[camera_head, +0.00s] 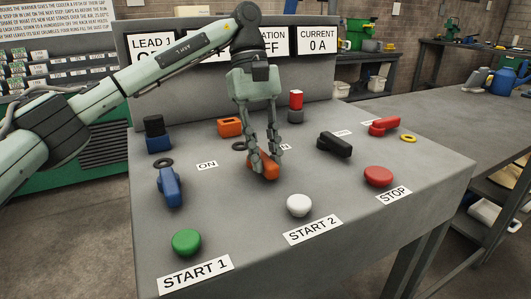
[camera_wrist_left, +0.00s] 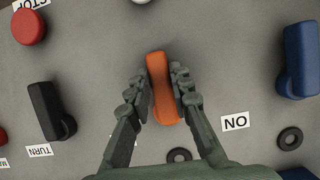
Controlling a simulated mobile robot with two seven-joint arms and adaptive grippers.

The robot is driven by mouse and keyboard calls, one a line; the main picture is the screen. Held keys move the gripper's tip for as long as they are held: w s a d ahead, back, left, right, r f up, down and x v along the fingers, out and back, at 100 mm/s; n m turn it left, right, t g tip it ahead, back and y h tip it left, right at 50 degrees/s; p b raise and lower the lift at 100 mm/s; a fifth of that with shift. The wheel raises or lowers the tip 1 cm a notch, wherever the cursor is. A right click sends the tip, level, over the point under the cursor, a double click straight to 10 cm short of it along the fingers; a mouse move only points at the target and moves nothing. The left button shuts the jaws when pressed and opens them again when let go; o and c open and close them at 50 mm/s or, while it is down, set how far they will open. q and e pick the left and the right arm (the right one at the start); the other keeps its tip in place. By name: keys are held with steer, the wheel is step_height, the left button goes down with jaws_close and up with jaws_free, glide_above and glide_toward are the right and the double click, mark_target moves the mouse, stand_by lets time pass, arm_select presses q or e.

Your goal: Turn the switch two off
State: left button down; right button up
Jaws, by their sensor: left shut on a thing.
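The orange switch handle (camera_head: 263,167) stands on the grey console top, between the blue switch handle (camera_head: 170,187) and the black switch handle (camera_head: 335,145). My left gripper (camera_head: 264,160) reaches down over the orange handle and is shut on it. In the left wrist view the orange handle (camera_wrist_left: 162,88) lies between the two fingers, slightly tilted. An ON label (camera_head: 207,166) is on the console to its left; another label on its right is partly hidden by the gripper. No number two shows on a switch. My right gripper is not in view.
Green (camera_head: 186,242), white (camera_head: 299,205) and red (camera_head: 378,176) push buttons line the console front. A red handle (camera_head: 384,126) stands at right. Behind, display panels read "LEAD 1" and "CURRENT 0 A" (camera_head: 318,40); the middle ones are partly covered by my arm.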

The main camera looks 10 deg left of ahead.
arm_select(q)
steer(key=c, duration=1.4)
jaws_free()
steer(key=shift+o, duration=0.2)
steer(key=v, duration=1.2)
steer(key=shift+f, duration=0.1)
